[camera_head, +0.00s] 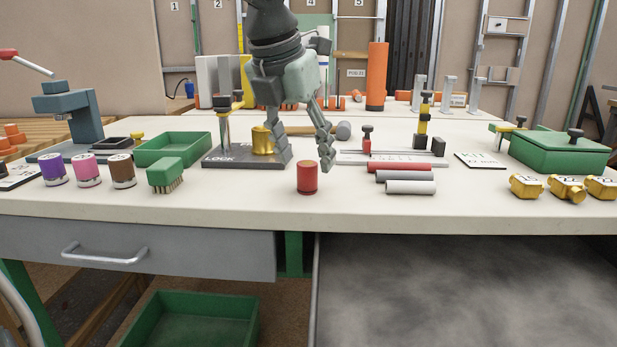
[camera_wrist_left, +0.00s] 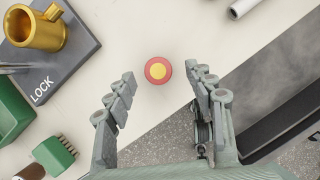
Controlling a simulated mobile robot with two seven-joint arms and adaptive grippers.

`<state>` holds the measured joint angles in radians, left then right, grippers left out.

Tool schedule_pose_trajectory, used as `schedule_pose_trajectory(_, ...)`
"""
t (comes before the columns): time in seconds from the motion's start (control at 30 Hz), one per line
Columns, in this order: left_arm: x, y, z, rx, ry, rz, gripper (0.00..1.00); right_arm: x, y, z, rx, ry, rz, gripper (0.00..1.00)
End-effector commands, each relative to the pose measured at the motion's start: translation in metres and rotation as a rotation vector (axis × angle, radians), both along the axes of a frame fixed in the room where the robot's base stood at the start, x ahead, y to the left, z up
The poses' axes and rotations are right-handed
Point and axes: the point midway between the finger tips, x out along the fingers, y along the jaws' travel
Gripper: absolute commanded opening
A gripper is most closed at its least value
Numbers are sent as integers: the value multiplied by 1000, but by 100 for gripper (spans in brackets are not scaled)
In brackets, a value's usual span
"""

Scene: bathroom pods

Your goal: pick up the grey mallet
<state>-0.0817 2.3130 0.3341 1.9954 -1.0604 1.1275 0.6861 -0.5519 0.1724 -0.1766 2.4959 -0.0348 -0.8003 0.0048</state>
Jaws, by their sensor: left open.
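The grey mallet (camera_head: 343,131) lies toward the back of the workbench in the head view. Its grey head shows just right of my left gripper, and its light handle runs left behind the fingers, partly hidden. My left gripper (camera_head: 301,150) hangs over the bench with its fingers spread, open and empty, in front of the mallet and apart from it as far as I can tell. The mallet does not show there. My right gripper is not in view.
The grey LOCK block (camera_head: 225,160) with a brass cup (camera_head: 262,141) stands just left of the gripper. The red cylinder (camera_head: 307,178) stands near the front edge. Several rods (camera_head: 410,187) lie to the right. A green brush (camera_head: 165,174) is at left.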

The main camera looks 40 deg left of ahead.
Motion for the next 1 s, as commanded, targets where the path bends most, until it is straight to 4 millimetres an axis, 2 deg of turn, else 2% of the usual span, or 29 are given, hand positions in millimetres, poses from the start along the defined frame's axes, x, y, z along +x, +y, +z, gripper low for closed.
schedule_pose_trajectory(0.1,4,2,-20,-1,5,0,54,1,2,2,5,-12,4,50)
schedule_pose_trajectory(0.2,9,2,-32,-1,4,-1,54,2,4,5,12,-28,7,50)
schedule_pose_trajectory(0.53,13,2,-39,-3,0,-1,54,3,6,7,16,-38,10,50)
schedule_pose_trajectory(0.9,13,2,-38,-2,0,-2,9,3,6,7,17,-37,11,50)
schedule_pose_trajectory(1.0,13,2,-38,-2,0,-2,0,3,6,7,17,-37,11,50)
